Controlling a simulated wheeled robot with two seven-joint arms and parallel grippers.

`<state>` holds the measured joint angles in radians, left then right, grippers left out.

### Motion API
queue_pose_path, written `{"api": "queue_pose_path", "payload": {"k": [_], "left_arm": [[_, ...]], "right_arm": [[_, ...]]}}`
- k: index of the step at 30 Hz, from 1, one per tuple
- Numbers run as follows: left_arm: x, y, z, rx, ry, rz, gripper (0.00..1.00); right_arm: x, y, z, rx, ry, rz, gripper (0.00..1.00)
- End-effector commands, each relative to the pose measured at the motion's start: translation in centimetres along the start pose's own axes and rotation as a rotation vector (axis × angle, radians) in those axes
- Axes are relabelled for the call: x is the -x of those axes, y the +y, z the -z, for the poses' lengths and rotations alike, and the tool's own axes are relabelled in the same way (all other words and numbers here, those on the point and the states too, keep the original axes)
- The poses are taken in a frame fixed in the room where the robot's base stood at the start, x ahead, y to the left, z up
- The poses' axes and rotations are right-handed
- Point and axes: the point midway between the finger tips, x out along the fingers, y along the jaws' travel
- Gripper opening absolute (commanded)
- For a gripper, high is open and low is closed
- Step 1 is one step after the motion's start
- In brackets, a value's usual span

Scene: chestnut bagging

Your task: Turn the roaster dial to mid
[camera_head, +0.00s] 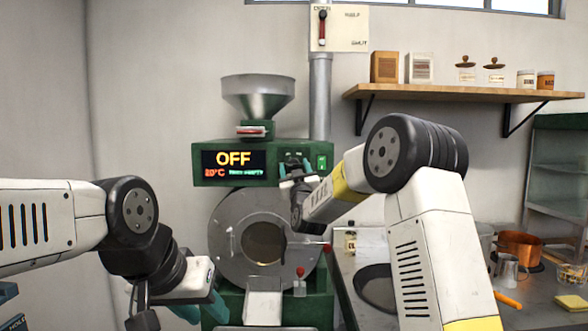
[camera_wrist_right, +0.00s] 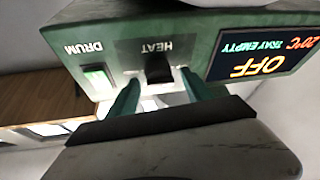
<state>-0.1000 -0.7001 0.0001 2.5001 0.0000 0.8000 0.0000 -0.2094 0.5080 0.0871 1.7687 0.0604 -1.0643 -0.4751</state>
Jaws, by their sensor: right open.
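The green roaster (camera_head: 200,160) stands against the wall; its display (camera_head: 234,164) reads OFF, 20°C and tray empty. The black dial, labelled HEAT, shows upside down in the right wrist view (camera_wrist_right: 159,68). My right gripper (camera_head: 297,173) is at the control panel. In the right wrist view its open teal fingers (camera_wrist_right: 158,82) stand on either side of the dial, with gaps showing; the dial's pointer mark cannot be made out.
A lit green DRUM switch (camera_wrist_right: 98,78) sits beside the dial. The hopper (camera_head: 258,98) stands on top of the roaster, and the round drum front (camera_head: 228,240) is below the panel. A counter with a copper pot (camera_head: 519,244) is at right, under a wooden shelf (camera_head: 460,94).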

Motion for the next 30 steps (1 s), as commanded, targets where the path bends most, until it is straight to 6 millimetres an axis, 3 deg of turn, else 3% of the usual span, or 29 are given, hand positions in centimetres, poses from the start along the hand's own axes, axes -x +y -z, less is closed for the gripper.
{"api": "queue_pose_path", "payload": {"k": [9,18,30], "left_arm": [[0.00,0.00,0.00,0.000,0.000,0.000,0.36],[0.00,0.00,0.00,0.000,0.000,0.000,0.36],[0.00,0.00,0.00,0.000,0.000,0.000,0.36]], "right_arm": [[-0.38,0.03,0.03,0.000,0.000,0.000,0.58],[-0.37,0.06,0.03,0.000,0.000,0.000,0.00],[-0.36,0.04,-0.03,-0.072,0.005,-0.032,0.00]]}}
